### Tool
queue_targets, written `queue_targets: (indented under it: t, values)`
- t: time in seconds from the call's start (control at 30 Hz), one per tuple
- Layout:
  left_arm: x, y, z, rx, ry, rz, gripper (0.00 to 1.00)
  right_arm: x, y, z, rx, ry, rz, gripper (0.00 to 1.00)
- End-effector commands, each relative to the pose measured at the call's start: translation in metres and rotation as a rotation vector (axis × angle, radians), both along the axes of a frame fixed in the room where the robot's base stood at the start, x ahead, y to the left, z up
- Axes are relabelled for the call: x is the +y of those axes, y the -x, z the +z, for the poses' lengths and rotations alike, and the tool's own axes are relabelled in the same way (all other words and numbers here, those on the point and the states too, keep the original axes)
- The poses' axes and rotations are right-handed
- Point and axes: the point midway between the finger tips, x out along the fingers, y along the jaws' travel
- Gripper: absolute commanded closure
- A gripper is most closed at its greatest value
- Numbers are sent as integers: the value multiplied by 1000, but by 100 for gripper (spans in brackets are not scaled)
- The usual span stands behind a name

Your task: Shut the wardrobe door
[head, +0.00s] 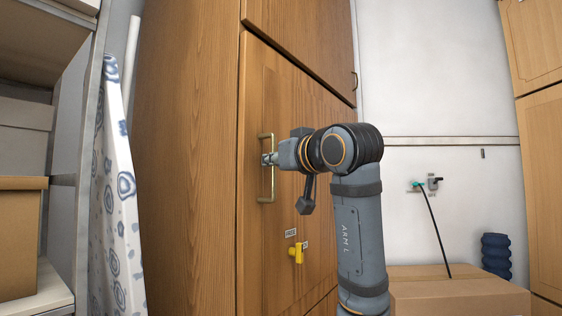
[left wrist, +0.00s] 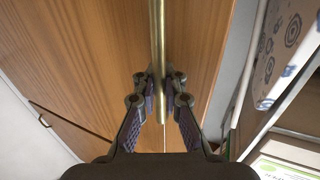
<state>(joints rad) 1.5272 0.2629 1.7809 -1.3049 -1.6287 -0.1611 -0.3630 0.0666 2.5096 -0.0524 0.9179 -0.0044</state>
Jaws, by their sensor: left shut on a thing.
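The wardrobe (head: 190,150) is a tall wooden cabinet left of centre in the head view. Its door (head: 285,95) looks about flush with the front; a small gap cannot be ruled out. A vertical brass handle (head: 263,190) is near the door's left edge. My left gripper (head: 267,159) is shut on the upper middle of the handle. In the left wrist view the fingers (left wrist: 160,84) pinch the brass bar (left wrist: 157,35) from both sides, with the wood door (left wrist: 95,50) behind. My right gripper is not in view.
A patterned ironing board (head: 118,190) and box shelves (head: 22,130) stand at the left. Cardboard boxes (head: 455,297) and a blue ribbed object (head: 496,255) are at lower right. Another wooden cabinet (head: 543,180) is far right.

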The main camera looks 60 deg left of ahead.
Motion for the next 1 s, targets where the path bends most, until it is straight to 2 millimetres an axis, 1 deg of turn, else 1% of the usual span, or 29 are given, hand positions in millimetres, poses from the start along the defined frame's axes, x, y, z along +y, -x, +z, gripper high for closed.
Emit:
queue_targets:
  t: [0.07, 0.1, 0.17, 0.2, 0.57, 0.67, 0.77, 0.9, 0.93, 0.97, 1.0]
  values:
    - [1, 3, 1, -3, -2, 9, 100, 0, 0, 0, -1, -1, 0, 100]
    - [1, 3, 2, -3, -3, 10, 92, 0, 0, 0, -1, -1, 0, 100]
    - [1, 4, 2, -3, -3, 10, 83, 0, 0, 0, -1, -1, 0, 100]
    - [1, 3, 2, -3, -3, 10, 81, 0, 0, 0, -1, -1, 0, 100]
    - [-2, 2, 2, -3, -3, 6, 81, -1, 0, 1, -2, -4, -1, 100]
    - [-14, 1, 1, -4, -3, 2, 81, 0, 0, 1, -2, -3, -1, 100]
    - [-36, 0, 1, -5, -2, -2, 81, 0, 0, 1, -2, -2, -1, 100]
    - [-71, 2, 1, -6, -1, 0, 81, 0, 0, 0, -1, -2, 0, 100]
    - [-78, 3, 1, -6, -1, 0, 80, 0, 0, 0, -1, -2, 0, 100]
    - [-84, 3, 1, -7, 0, 0, 76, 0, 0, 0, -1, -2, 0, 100]
    - [-92, 3, 0, -8, 1, 0, 70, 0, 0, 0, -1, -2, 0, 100]
